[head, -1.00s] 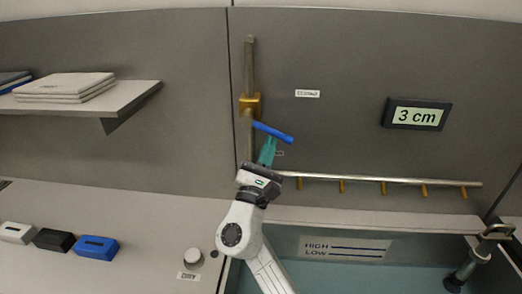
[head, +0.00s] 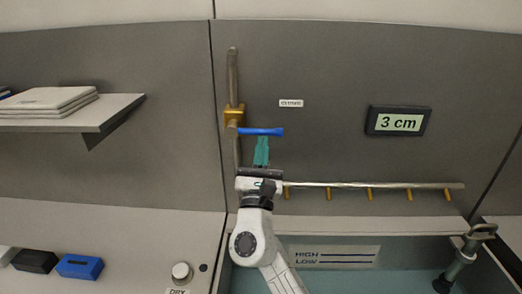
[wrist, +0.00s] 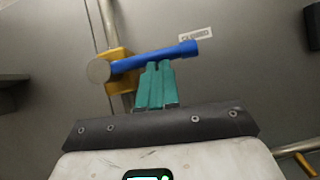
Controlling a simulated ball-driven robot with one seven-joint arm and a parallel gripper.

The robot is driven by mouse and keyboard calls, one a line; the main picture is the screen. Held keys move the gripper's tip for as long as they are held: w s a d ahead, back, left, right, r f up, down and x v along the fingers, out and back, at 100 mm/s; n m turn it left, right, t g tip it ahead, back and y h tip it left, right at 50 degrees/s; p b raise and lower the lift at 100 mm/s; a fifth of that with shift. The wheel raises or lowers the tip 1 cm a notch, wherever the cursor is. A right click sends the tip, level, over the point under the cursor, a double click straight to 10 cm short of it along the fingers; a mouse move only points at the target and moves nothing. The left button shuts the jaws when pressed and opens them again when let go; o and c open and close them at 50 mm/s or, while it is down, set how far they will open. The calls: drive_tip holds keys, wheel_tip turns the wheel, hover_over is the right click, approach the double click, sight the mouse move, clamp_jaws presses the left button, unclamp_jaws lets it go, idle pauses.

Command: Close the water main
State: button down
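The water main's vertical pipe (head: 232,75) runs down the grey wall, with a brass valve body (head: 234,115) on it. A blue lever handle (head: 262,131) reaches right from the valve, about level and square across the pipe. In the wrist view the lever (wrist: 153,59) crosses the pipe beside the brass body (wrist: 119,60). My gripper (head: 261,140) is just below the lever. Its teal fingers (wrist: 159,66) are together, their tips at the lever's lower edge and seemingly touching it. The lever does not appear to be between them.
A horizontal pipe (head: 375,185) with several brass nozzles runs right of my wrist, above a basin with a HIGH/LOW label (head: 333,256). A display (head: 398,121) reads 3 cm. A shelf (head: 110,112) juts out at left. Blue (head: 79,266) and black (head: 34,261) blocks lie on the counter.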

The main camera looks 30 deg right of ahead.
drive_tip(key=shift+d, duration=0.1)
drive_tip(key=b+v, duration=0.3)
drive_tip(key=v, duration=0.8)
drive_tip(key=shift+r, duration=0.1)
idle(0.4)
